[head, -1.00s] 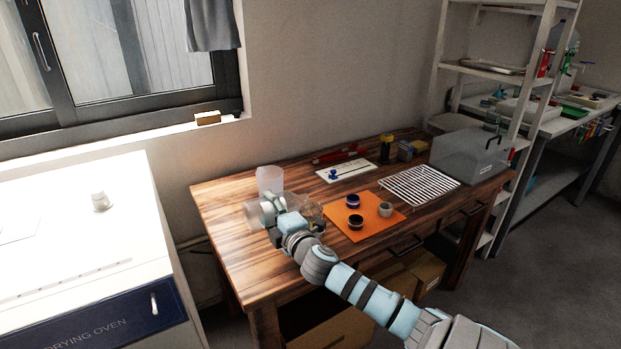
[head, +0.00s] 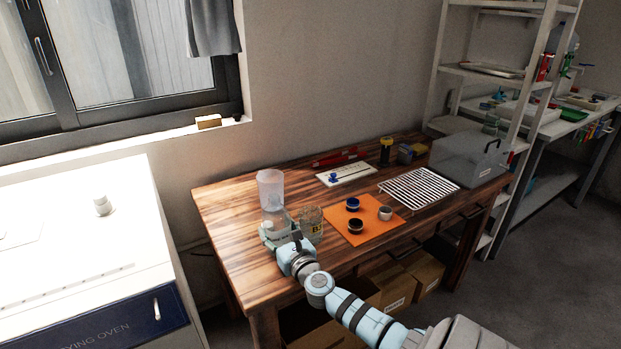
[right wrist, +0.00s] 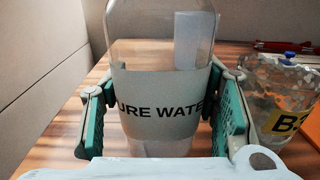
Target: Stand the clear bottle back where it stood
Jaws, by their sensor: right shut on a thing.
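The clear bottle (right wrist: 162,70) has a grey band reading "PURE WATE…" and fills the middle of the right wrist view. In the head view the bottle (head: 273,217) looks upright over the left part of the wooden table, close in front of a frosted cup. My right gripper (head: 277,236) is shut on the bottle; its green pads (right wrist: 160,112) lie on both sides of the label. The bottle's base is hidden, so I cannot tell whether it touches the table. My left gripper is out of view.
A glass jar (head: 311,224) with a yellow label stands close right of the bottle. The frosted cup (head: 270,183) is just behind. An orange mat (head: 371,232) with small bowls lies farther right. The table's (head: 222,209) left edge strip is bare.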

